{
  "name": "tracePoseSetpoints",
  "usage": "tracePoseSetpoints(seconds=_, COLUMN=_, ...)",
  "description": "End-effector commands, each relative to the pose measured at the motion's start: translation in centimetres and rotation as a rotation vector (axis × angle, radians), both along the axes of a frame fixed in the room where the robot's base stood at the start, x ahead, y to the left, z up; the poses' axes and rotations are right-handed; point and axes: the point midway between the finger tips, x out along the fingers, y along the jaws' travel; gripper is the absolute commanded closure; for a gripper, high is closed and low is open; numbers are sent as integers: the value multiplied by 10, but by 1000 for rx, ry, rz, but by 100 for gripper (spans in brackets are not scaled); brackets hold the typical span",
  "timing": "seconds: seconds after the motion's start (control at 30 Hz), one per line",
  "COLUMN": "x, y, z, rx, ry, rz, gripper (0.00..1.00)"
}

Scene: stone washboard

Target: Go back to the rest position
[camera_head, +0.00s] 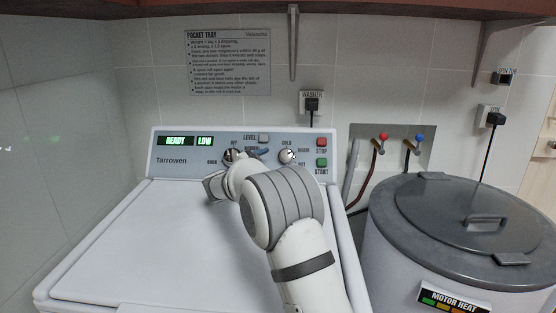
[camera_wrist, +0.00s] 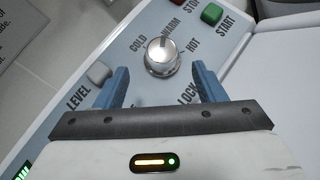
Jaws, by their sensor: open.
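My gripper (camera_wrist: 161,70) is open, with its two blue fingers apart and nothing between them in the wrist view. The silver temperature knob (camera_wrist: 162,57) with COLD, WARM and HOT marks lies just beyond the fingertips, centred in the gap. In the head view the same knob (camera_head: 287,156) is on the washer's control panel (camera_head: 190,163), just right of my gripper (camera_head: 262,152). My arm reaches over the washer lid (camera_head: 150,235) and partly hides the panel.
The panel has a LEVEL button (camera_wrist: 99,73), a red STOP button (camera_head: 321,142), a green START button (camera_head: 321,162) and a display (camera_head: 190,141) reading READY and LOW. A grey-lidded tub (camera_head: 470,215) stands at right. Red and blue taps (camera_head: 383,138) are behind. A shelf (camera_head: 250,8) hangs above.

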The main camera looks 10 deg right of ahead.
Motion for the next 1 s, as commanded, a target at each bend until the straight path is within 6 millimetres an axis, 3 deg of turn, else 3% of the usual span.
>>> tracePoseSetpoints(seconds=0.13, x=-9, y=10, z=0, rx=-1, ry=1, rz=0, gripper=37)
tracePoseSetpoints(seconds=0.43, x=-11, y=10, z=0, rx=0, ry=0, rz=-2, gripper=37)
tracePoseSetpoints(seconds=0.6, x=-22, y=-4, z=8, rx=53, ry=6, rz=-32, gripper=37)
tracePoseSetpoints(seconds=0.77, x=-67, y=-45, z=24, rx=244, ry=20, rz=-132, gripper=37)
tracePoseSetpoints(seconds=1.0, x=-168, y=-96, z=33, rx=622, ry=20, rz=-341, gripper=37)
